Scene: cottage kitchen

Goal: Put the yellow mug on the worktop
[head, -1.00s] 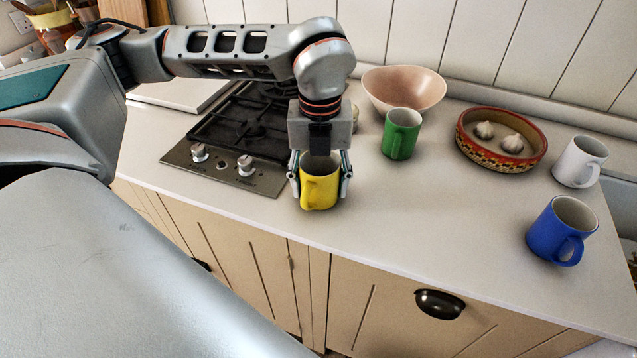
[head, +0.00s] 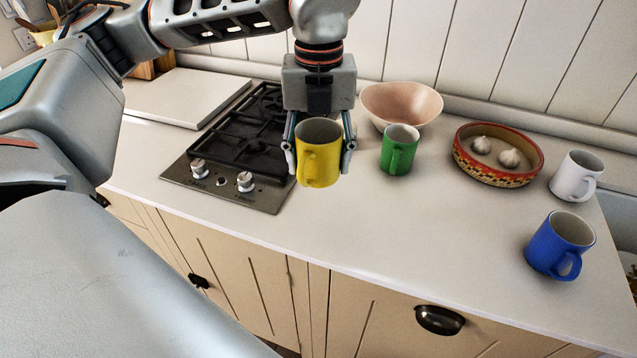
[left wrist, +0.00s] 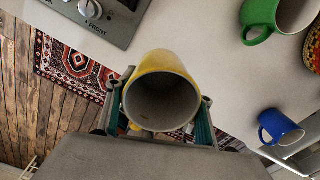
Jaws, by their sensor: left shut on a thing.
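The yellow mug (head: 318,158) is upright between the two fingers of my left gripper (head: 320,160), which is shut on it. The mug appears raised above the worktop (head: 400,225), beside the front right corner of the hob. In the left wrist view the mug (left wrist: 160,62) shows its open mouth, with a finger on each side of my left gripper (left wrist: 160,122). The mug's handle faces the front in the head view. My right gripper is not in view.
The gas hob (head: 235,155) is just left of the mug. A green mug (head: 398,155) stands close on the right, with a pink bowl (head: 402,104) behind. A patterned dish (head: 498,172) with garlic, a white mug (head: 575,176) and a blue mug (head: 558,250) are further right. The front middle is clear.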

